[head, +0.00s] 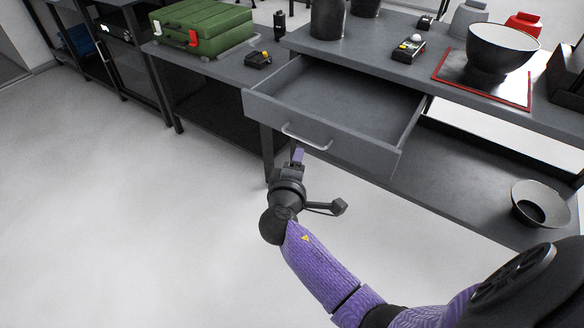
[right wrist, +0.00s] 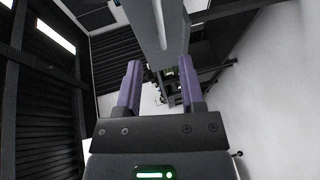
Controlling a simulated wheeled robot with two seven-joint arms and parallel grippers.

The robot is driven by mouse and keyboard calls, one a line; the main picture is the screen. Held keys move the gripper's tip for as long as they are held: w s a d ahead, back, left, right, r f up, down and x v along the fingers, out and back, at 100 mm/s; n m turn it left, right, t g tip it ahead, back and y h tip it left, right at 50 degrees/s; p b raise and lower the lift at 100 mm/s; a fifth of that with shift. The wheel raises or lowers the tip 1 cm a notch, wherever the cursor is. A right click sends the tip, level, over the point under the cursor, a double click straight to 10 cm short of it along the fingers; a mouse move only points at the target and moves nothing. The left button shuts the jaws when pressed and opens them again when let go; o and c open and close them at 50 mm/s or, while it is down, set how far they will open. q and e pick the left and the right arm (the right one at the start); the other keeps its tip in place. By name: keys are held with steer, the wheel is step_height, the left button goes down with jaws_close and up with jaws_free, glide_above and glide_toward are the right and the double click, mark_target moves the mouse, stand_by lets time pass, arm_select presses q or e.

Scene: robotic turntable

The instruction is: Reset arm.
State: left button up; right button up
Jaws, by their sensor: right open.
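My right gripper (head: 298,157) is in front of the pulled-out drawer (head: 335,100), just below its silver handle (head: 307,137). In the right wrist view its two purple fingers (right wrist: 160,85) stand apart with nothing between them. A grey bar or edge (right wrist: 158,25) passes above the fingers in that view; I cannot tell which part of the furniture it is. The drawer is open and looks empty. My right arm (head: 325,265) reaches in from the lower right of the head view. My left gripper is not in view.
The grey workbench (head: 380,62) carries a bowl (head: 500,50) on a red-edged board (head: 450,75) and dark pots (head: 328,18). A green case (head: 205,28) stands on the left bench. Another bowl (head: 540,205) sits on the lower shelf. The floor (head: 120,210) at left is clear.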

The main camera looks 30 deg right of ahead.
steer(key=s+a+f+g+y+p, duration=0.2)
steer(key=s+f+g+y, duration=0.15)
steer(key=s+f, duration=0.65)
steer(key=s+a+f+g+y+p, duration=0.1)
steer(key=s+a+f+g+y, duration=0.2)
steer(key=s+f, duration=0.75)
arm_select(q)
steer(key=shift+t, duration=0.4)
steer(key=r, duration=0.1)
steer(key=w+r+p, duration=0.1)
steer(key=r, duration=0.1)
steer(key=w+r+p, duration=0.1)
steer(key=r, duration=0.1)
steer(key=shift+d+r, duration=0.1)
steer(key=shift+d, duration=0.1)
arm_select(e)
steer(key=s+f+m+g+y, duration=0.2)
steer(key=s+f, duration=0.1)
steer(key=s, duration=1)
steer(key=s+f+m+g+y, duration=0.1)
steer(key=s+f+m+g, duration=0.2)
steer(key=s, duration=1)
steer(key=shift+d+f+m+y, duration=0.25)
steer(key=shift+f+m+y, duration=0.1)
steer(key=shift+f, duration=0.45)
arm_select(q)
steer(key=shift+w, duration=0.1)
arm_select(e)
steer(key=shift+g, duration=0.25)
